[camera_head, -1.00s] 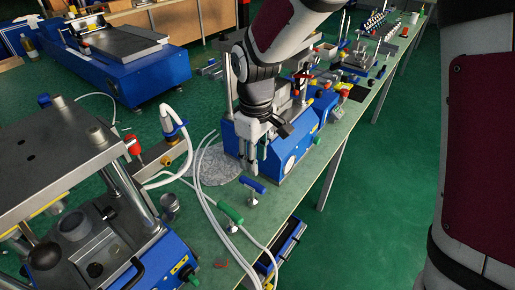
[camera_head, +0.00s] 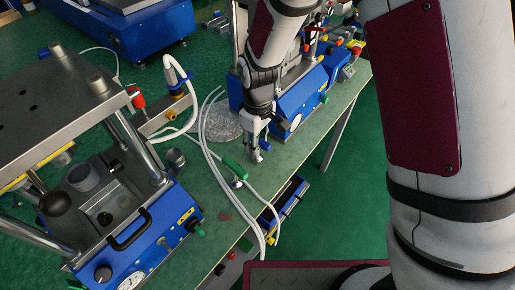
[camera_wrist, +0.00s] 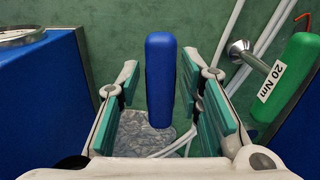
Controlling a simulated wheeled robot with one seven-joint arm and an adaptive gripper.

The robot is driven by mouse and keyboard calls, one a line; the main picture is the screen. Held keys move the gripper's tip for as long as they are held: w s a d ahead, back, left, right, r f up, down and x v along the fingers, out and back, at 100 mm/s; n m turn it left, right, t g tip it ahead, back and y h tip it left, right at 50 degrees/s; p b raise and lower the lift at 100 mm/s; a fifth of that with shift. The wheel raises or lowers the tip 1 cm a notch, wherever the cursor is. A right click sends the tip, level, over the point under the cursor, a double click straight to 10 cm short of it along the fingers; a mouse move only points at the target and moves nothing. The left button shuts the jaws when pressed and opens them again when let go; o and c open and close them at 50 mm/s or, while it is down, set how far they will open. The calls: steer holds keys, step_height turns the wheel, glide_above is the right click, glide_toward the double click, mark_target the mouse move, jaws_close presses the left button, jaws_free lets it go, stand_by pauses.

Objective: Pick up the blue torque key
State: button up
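The blue torque key (camera_wrist: 160,80) shows in the wrist view as a rounded blue handle, seen from above. My gripper (camera_wrist: 160,100) is open, with one green-padded finger on each side of the handle. Gaps show between the handle and both pads. In the head view my gripper (camera_head: 255,150) is low over the bench and hides most of the key; only a bit of blue (camera_head: 266,146) shows beside the fingers. The key's metal shaft is hidden in both views.
A blue press (camera_head: 290,112) stands just behind my gripper, and a larger press (camera_head: 110,200) stands left.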

steer(key=shift+f, duration=1.2)
jaws_close()
steer(key=shift+r, duration=0.1)
steer(key=shift+r, duration=0.6)
step_height(320, 180, up, 2)
steer(key=shift+r, duration=0.1)
steer(key=s+d+r, duration=0.1)
steer(key=s+d, duration=0.2)
steer(key=s, duration=1.2)
steer(key=shift+s+r, duration=0.2)
steer(key=shift+s, duration=0.2)
